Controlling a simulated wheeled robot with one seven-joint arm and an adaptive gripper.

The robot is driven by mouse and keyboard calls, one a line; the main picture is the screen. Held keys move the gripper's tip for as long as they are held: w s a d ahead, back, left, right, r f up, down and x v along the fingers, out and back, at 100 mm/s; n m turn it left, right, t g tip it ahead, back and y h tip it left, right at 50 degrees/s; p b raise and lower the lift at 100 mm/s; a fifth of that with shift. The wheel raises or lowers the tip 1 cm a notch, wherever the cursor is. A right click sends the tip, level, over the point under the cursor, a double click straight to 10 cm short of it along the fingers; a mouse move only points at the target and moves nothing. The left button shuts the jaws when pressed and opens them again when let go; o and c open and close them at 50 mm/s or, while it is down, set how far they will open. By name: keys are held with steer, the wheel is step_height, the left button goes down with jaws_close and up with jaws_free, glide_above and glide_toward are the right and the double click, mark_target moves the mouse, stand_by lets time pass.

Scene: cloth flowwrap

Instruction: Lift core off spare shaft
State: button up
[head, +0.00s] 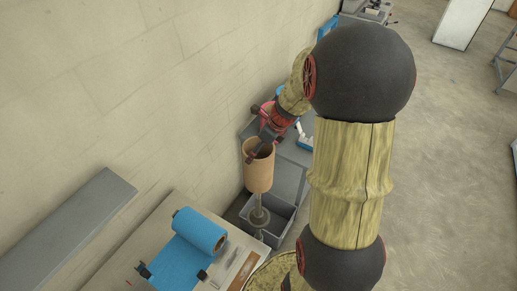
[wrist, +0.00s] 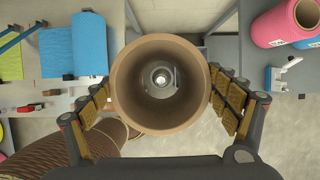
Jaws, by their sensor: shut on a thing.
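The core (head: 258,172), a brown cardboard tube, is upright in the head view with my gripper (head: 262,146) at its top rim. In the wrist view I look down into the open end of the core (wrist: 160,125), and my finger pads are shut on its wall from the left and right. The spare shaft (head: 259,215), a grey metal post with a collar, stands below the core. Its end shows small through the bore in the wrist view (wrist: 162,78). I cannot tell whether the shaft's tip is still inside the core.
A grey bin (head: 284,215) lies around the shaft's lower part. A table with a blue roll (head: 200,230) and blue sheet is at lower left. A grey table (head: 291,160) stands behind; the wrist view shows a pink roll (wrist: 290,22) at upper right. The wall is close on the left.

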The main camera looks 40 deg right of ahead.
step_height(320, 180, up, 6)
steer(key=p, duration=0.5)
